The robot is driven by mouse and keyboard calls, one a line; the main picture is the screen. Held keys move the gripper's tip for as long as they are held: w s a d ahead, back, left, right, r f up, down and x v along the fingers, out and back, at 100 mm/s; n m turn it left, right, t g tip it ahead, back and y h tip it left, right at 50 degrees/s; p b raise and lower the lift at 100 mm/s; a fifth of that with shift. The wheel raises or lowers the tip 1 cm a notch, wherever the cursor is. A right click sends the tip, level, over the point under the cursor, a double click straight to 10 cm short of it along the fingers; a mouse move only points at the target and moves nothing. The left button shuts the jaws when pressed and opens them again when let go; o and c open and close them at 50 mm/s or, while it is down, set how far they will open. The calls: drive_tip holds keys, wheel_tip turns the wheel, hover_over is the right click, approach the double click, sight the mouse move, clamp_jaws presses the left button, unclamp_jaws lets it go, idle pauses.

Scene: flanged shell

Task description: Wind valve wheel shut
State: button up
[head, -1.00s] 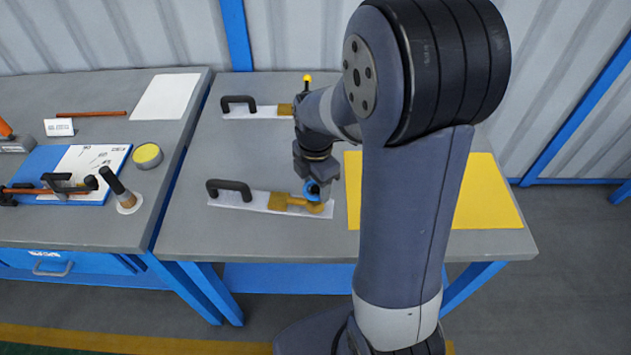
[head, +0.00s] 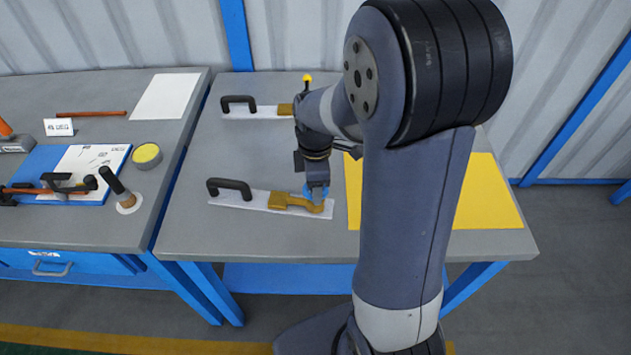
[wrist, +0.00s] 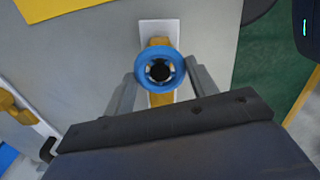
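The blue valve wheel (head: 309,191) sits on a brass valve body (head: 290,201) on a white plate with a dark handle, on the bench. In the wrist view the wheel (wrist: 144,79) is a blue ring with a dark centre. My gripper (head: 318,186) is directly above it, pointing down. In the wrist view my gripper (wrist: 161,76) has one finger on each side of the wheel, close to the rim. I cannot tell whether the fingers press on the rim or stand just clear. The lower part of the valve is partly hidden under the wheel.
A second valve plate with a handle (head: 238,101) lies farther back, partly behind my arm. A yellow sheet (head: 485,205) lies to the right. The left bench holds a blue clipboard (head: 38,165), a tin (head: 146,155) and a brush (head: 113,181).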

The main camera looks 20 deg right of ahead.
drive_tip(key=o, duration=0.4)
drive_tip(key=shift+o, duration=0.2)
wheel_tip(320, 180, up, 11)
idle(0.3)
drive_tip(key=shift+f, duration=0.25)
wheel_tip(320, 180, down, 10)
drive_tip(key=shift+f, duration=0.35)
drive_tip(key=shift+n, duration=0.9)
drive_tip(key=shift+r, duration=0.1)
